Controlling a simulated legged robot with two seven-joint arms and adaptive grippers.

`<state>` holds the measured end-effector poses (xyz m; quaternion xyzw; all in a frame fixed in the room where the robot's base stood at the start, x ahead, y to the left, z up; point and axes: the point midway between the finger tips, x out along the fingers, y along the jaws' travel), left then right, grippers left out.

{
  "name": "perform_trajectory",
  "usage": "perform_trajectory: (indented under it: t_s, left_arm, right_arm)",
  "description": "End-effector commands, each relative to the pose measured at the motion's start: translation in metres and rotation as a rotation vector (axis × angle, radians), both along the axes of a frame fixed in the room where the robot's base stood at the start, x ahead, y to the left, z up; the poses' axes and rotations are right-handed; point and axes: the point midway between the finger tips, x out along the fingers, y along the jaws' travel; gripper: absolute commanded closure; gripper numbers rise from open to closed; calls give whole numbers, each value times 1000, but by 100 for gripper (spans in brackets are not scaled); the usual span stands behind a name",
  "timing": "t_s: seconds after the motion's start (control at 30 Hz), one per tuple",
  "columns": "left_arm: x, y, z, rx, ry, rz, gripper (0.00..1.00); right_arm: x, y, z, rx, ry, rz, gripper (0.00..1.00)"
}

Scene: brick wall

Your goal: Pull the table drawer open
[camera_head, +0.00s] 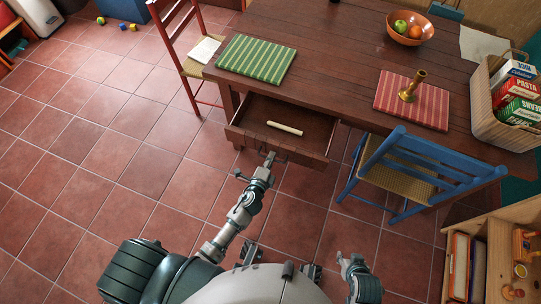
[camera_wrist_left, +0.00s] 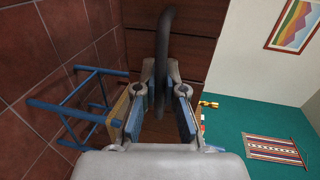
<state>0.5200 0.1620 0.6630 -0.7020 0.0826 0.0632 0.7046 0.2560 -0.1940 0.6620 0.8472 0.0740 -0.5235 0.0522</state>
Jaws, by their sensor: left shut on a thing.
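The wooden table (camera_head: 330,50) has a drawer (camera_head: 312,130) that stands open towards me. A pale, stick-like object (camera_head: 285,128) lies inside the drawer. My left gripper (camera_head: 268,160) is at the drawer's front. In the left wrist view, the left gripper's fingers (camera_wrist_left: 163,98) are shut on the dark curved drawer handle (camera_wrist_left: 166,35), with the brown drawer front behind it. My right gripper (camera_head: 348,262) hangs low near my body, away from the table; its finger opening is too small to tell.
A blue chair (camera_head: 440,165) stands right of the drawer, and a red chair (camera_head: 175,45) to the left. On the table are a green striped mat (camera_head: 256,60), a red mat (camera_head: 430,110) with a brass candlestick (camera_head: 411,88), a fruit bowl (camera_head: 402,33) and a basket (camera_head: 492,125). Left floor is mostly clear.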

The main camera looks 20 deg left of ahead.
Motion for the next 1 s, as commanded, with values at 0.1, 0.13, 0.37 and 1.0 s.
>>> perform_trajectory:
  t_s: [0.1, 0.13, 0.37, 1.0]
  left_arm:
    - [-7, -9, -4, -10, 6, -16, 100]
    - [-7, -9, -4, -10, 6, -16, 100]
    - [-9, -9, -4, -10, 6, -16, 100]
    - [-8, -2, -2, -7, 2, -9, 65]
  right_arm:
    - [-2, 2, 0, -5, 9, -1, 60]
    - [-2, 3, 0, -5, 10, -1, 60]
    - [-4, 2, 0, -5, 17, 0, 60]
    - [-4, 1, -1, -7, 18, 0, 60]
